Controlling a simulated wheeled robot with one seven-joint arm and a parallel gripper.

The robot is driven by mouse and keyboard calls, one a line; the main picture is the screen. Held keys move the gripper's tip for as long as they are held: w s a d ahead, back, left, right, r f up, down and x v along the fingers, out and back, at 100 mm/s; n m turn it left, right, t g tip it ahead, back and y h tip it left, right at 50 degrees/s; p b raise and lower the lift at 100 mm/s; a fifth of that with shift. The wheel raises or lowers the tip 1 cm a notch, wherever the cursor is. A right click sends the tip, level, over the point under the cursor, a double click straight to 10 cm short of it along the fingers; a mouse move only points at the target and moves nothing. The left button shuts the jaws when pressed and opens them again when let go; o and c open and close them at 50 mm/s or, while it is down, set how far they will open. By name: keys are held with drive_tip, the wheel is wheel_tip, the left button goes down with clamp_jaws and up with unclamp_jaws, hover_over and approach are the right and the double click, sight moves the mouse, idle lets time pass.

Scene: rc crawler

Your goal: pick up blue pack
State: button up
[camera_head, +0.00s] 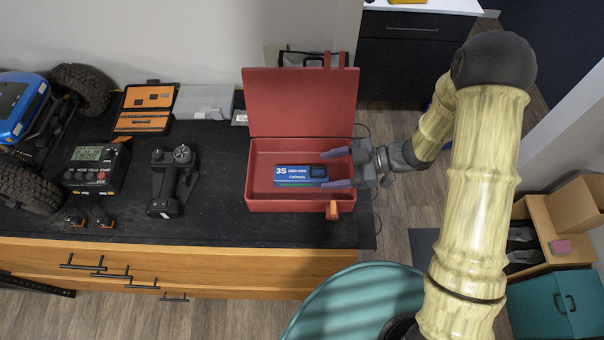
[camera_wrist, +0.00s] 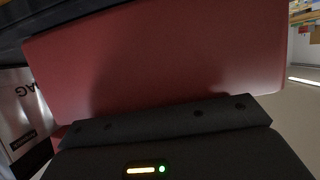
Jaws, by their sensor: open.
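The blue pack (camera_head: 290,176) is a small box with white "3S" lettering. It lies in the open red case (camera_head: 262,206), on the case floor. My gripper (camera_head: 337,168) reaches in from the right, with its two fingers apart at the right end of the pack. Whether the fingers touch the pack or hover above it cannot be told. In the wrist view a red panel (camera_wrist: 160,60), which looks like the raised case lid, fills most of the picture. The pack does not show there.
The case lid (camera_head: 298,100) stands upright behind the case. An orange latch (camera_head: 333,210) sits at its front right. On the black bench top (camera_head: 240,222) to the left are a transmitter (camera_head: 170,180), a charger (camera_head: 97,167), an orange tool case (camera_head: 146,108) and a blue crawler (camera_head: 20,105).

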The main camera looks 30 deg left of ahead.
drive_tip(key=shift+d+f, duration=0.15)
drive_tip(key=shift+f, duration=0.2)
drive_tip(key=shift+c, duration=0.2)
drive_tip(key=shift+s, duration=0.1)
drive_tip(key=c, duration=0.7)
drive_tip(key=shift+r, duration=0.1)
clamp_jaws()
drive_tip(key=shift+w+r+b, duration=0.35)
drive_tip(key=shift+w+r, duration=0.05)
drive_tip(key=shift+r, duration=0.4)
wheel_tip(320, 180, up, 9)
drive_tip(key=b, duration=0.2)
drive_tip(key=shift+s+f, duration=0.15)
drive_tip(key=shift+s, duration=0.05)
